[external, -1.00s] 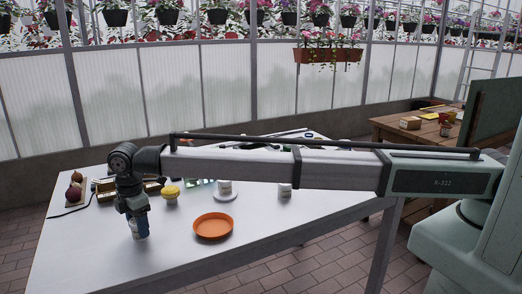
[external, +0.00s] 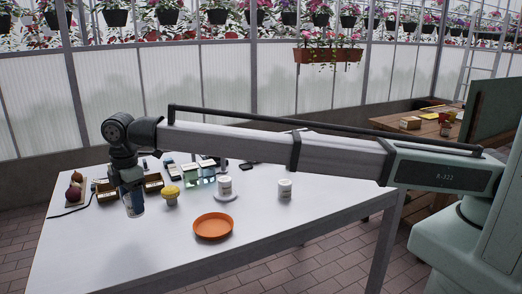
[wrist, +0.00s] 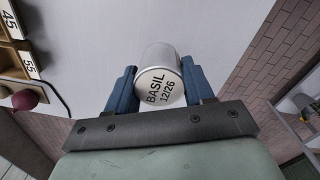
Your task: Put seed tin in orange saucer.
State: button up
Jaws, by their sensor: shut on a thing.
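A pale metal tin marked "BASIL 12/26" (wrist: 160,88) sits between the two blue fingers of my gripper (wrist: 161,90) in the wrist view. In the external view my gripper (external: 131,192) points down at the left part of the table, shut on this seed tin (external: 135,206). The tin appears held above the tabletop, roughly upright, partly covered by the fingers. The orange saucer (external: 213,226) lies on the table to the right of the held tin and nearer the front edge. It is empty.
A white tin (external: 224,186) stands on a white saucer (external: 226,197), and another white tin (external: 285,189) stands farther right. A yellow-topped pot (external: 170,195) is just right of the held tin. Boxes crowd behind. The white table (external: 110,262) is bare at front left.

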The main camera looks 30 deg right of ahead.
jog(key=shift+r, duration=0.6)
jog(key=shift+w+d+r, duration=0.6)
jog(key=shift+w+r, duration=0.1)
jog(key=shift+r, duration=0.1)
jog(key=d, duration=0.4)
send_near(213, 228)
jog(key=shift+n, duration=0.4)
notch_tip(213, 228, down, 5)
jog(key=shift+f, duration=0.1)
jog(key=shift+f, duration=0.1)
jog(key=o, duration=1)
jog(key=shift+o, duration=0.2)
notch_tip(213, 228, up, 12)
jog(key=shift+r, duration=0.2)
